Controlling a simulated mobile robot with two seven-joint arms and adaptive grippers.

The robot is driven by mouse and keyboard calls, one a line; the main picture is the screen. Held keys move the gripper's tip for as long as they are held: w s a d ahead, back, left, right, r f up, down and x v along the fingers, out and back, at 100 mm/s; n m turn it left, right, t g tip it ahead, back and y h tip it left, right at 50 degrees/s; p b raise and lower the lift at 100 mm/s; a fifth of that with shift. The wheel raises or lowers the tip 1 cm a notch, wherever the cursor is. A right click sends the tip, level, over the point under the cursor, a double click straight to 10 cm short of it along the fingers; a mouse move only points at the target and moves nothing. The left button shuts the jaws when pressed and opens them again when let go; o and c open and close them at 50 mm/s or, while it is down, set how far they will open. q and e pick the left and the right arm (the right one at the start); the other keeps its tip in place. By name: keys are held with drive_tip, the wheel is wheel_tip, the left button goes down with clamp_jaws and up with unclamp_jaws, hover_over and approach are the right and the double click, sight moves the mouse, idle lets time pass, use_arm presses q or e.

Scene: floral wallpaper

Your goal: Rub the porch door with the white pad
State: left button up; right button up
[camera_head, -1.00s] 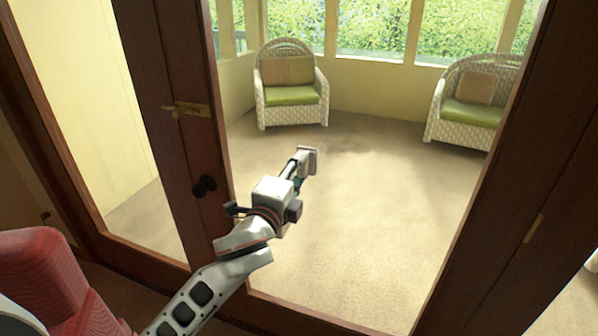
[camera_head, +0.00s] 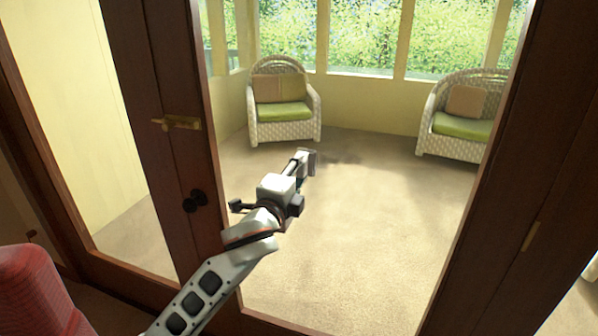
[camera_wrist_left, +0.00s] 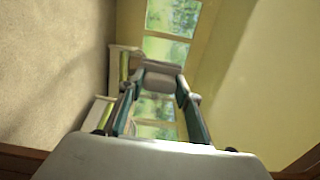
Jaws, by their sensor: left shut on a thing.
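The porch door (camera_head: 174,168) has a dark brown wood frame, a large clear glass pane, a brass latch (camera_head: 177,122) and a dark round knob (camera_head: 196,201). My left gripper (camera_head: 299,168) reaches in front of the glass and is shut on the white pad (camera_head: 308,161), which looks greyish in shade. In the left wrist view the pad (camera_wrist_left: 160,66) sits at the fingertips of the gripper (camera_wrist_left: 158,88), facing the windows. I cannot tell whether the pad touches the glass. My right gripper is not in view.
A red seat (camera_head: 38,292) stands at the lower left, near my arm. Beyond the glass are two white wicker chairs, one at the middle (camera_head: 284,131) and one at the right (camera_head: 447,147), on beige carpet. Another dark wood post (camera_head: 500,170) stands at the right.

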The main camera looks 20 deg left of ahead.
use_arm(q)
drive_tip(key=shift+w, duration=0.4)
idle(0.3)
drive_tip(key=shift+w, duration=0.55)
drive_tip(key=shift+d, duration=0.1)
